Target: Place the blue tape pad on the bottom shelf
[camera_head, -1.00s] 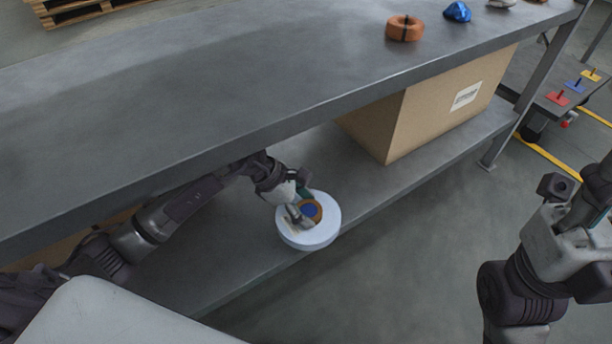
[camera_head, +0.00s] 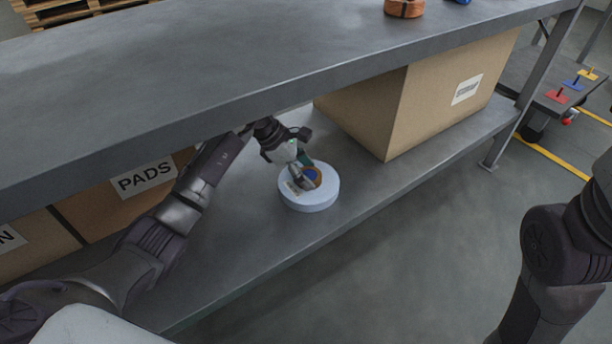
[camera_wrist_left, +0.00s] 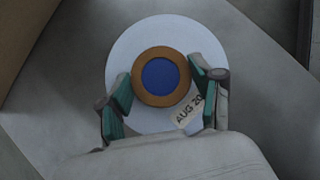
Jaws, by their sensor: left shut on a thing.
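The tape pad is a pale round disc (camera_head: 312,199) with a brown ring and a blue centre, over the bottom shelf (camera_head: 400,170) in the head view. It also shows in the left wrist view (camera_wrist_left: 160,45), with a label reading "AUG 20". My left gripper (camera_head: 304,178) reaches in under the upper shelf and is shut on the pad, its two green fingers on either side of the raised brown ring in the left wrist view (camera_wrist_left: 163,100). I cannot tell whether the pad touches the shelf. My right arm shows at the right edge; its gripper is out of view.
A large cardboard box (camera_head: 370,110) stands on the bottom shelf behind the pad. A box labelled "PADS" (camera_head: 120,195) stands to the left. The upper shelf (camera_head: 200,80) overhangs the left arm. Shelf room lies bare right of the pad.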

